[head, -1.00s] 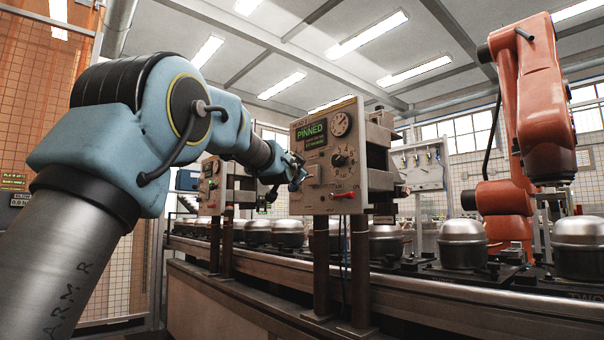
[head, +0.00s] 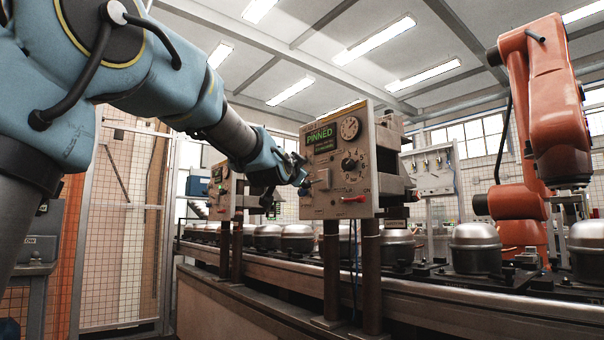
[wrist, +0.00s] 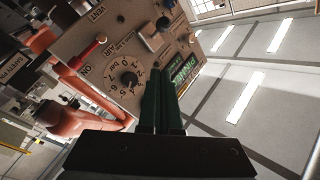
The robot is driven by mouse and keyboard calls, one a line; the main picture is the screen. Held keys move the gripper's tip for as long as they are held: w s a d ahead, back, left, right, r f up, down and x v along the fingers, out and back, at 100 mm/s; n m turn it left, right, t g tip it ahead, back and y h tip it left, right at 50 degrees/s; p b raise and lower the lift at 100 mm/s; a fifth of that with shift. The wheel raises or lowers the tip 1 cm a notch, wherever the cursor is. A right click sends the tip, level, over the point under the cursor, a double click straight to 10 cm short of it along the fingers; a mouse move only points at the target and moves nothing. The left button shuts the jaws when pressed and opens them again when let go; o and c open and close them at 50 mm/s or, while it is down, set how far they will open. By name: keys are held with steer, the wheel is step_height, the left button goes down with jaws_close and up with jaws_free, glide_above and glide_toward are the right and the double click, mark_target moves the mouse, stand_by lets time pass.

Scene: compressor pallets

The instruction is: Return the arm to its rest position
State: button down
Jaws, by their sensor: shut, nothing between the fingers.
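My gripper (head: 302,176) is at the end of my blue arm, close to the left edge of the control panel (head: 322,204). In the wrist view my gripper (wrist: 164,82) shows two dark green fingers together, with nothing between them. The panel also fills much of the wrist view (wrist: 90,45), tilted, behind the fingers. Its green display (head: 320,136) reads PINNED. A round gauge (head: 349,128), a black knob (head: 349,164) and a red lever (head: 353,199) are on its face. Whether the fingertips touch the panel cannot be told.
A second panel (head: 220,188) stands farther back on the left. The conveyor (head: 440,293) carries several metal compressors (head: 476,248). An orange robot arm (head: 556,110) stands at the right. A mesh fence (head: 125,220) is at the left.

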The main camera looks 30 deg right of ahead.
stand_by(0.3)
steer(key=w+a+f+n+g+y, duration=0.2)
steer(key=a+f+n+y, duration=0.25)
steer(key=a+f, duration=0.9)
steer(key=w+a+f+n+g+y, duration=0.25)
steer(key=a+f+y, duration=0.45)
steer(key=f, duration=1.1)
steer(key=s+a+f+n+g+y, duration=0.2)
steer(key=s+a+f+n+g, duration=0.65)
steer(key=s+a+f, duration=1.3)
step_height(320, 180, up, 32)
steer(key=a+p, duration=0.1)
steer(key=p, duration=2.8)
steer(key=shift+w+f+p, duration=0.15)
steer(key=shift+w+p, duration=0.1)
steer(key=shift+p, duration=0.1)
